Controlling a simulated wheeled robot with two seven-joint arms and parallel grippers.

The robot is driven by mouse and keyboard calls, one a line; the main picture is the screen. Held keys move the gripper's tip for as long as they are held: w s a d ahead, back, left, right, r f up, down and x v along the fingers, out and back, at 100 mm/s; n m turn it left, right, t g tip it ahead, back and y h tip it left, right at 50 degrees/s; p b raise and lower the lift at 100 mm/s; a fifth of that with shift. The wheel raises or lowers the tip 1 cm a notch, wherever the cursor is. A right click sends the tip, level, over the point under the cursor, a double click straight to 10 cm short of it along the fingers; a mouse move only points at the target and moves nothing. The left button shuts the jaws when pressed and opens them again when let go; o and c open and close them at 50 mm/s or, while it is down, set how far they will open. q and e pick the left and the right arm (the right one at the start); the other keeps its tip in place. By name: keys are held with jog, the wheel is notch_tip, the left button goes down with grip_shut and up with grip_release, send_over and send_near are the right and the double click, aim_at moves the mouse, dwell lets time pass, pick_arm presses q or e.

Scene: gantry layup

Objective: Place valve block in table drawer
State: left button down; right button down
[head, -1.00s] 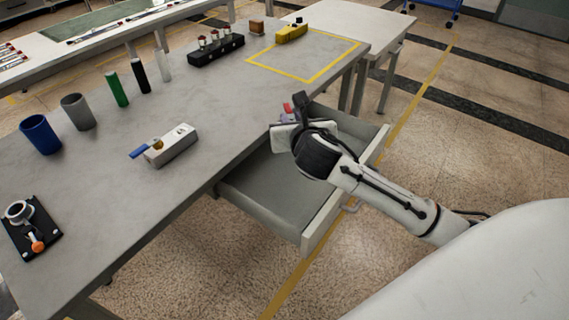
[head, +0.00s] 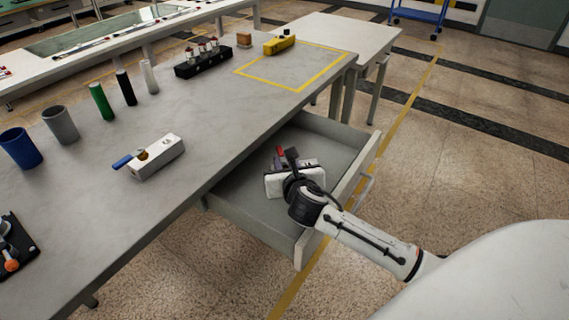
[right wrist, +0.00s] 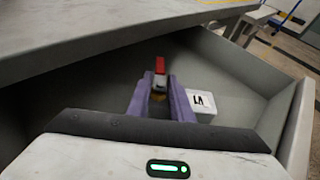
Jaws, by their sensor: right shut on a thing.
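A valve block with a red handle (right wrist: 160,66) and a white body (right wrist: 203,103) with black marks shows in the right wrist view. My right gripper (right wrist: 165,100) is shut on it, with purple fingers on either side. In the head view the right gripper (head: 298,164) is inside the open table drawer (head: 245,202), and only the red handle (head: 280,152) shows clearly. I cannot tell whether the block touches the drawer floor. A similar valve block with a blue handle (head: 160,160) lies on the table. My left gripper is out of view.
The grey table (head: 200,110) holds several cylinders, a black rack (head: 203,62), a yellow item (head: 280,44) and a yellow-taped area. The drawer front (head: 345,190) and side walls surround the gripper. The rest of the drawer looks empty.

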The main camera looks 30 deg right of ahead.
jog(key=c, duration=1.6)
grip_release()
jog(key=shift+f, duration=0.1)
jog(key=shift+r, duration=0.2)
pick_arm(q)
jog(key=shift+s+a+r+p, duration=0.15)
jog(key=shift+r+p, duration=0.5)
jog(key=shift+p, duration=0.45)
pick_arm(e)
jog(key=v, duration=1.2)
jog(key=shift+f, duration=0.1)
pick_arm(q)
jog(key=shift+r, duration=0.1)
